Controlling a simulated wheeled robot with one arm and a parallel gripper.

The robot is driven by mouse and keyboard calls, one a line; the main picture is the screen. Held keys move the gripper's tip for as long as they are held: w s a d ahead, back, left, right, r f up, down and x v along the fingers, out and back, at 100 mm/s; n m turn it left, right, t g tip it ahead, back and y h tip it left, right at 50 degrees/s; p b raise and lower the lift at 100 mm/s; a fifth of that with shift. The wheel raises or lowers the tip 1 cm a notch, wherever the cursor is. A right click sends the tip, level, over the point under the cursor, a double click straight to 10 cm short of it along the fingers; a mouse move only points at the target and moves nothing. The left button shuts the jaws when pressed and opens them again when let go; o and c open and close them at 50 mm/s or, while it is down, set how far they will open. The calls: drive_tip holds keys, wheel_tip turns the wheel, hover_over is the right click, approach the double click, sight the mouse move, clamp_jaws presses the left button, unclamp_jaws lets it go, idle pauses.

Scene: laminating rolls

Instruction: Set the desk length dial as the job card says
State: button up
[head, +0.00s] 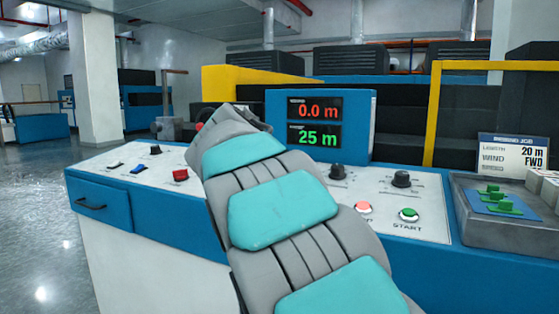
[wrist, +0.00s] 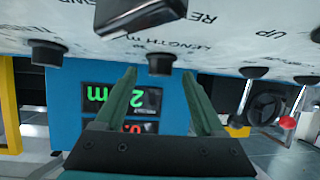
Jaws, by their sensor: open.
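The desk (head: 230,232) has a sloping control panel. Its display (head: 315,126) reads 0.0 m in red and 25 m in green. The job card (head: 514,152) reads length 20 m, wind FWD. In the upside-down wrist view, a dark knob (wrist: 160,63) stands by the "LENGTH m" lettering, seemingly the length dial. My gripper (wrist: 160,75) is open and empty; this knob shows between its fingertips, and I cannot tell whether they touch. The dial's pointer setting cannot be read. In the head view my arm hides the gripper and part of the panel.
Two black knobs (head: 401,179) (head: 337,172), a red-lit button (head: 363,208) and the green START button (head: 409,215) are on the right. A grey tray (head: 480,228) holds green pieces.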

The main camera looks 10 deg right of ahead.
drive_tip(key=shift+x, duration=1.35)
drive_tip(key=shift+c, duration=0.4)
clamp_jaws()
drive_tip(key=shift+y, duration=0.3)
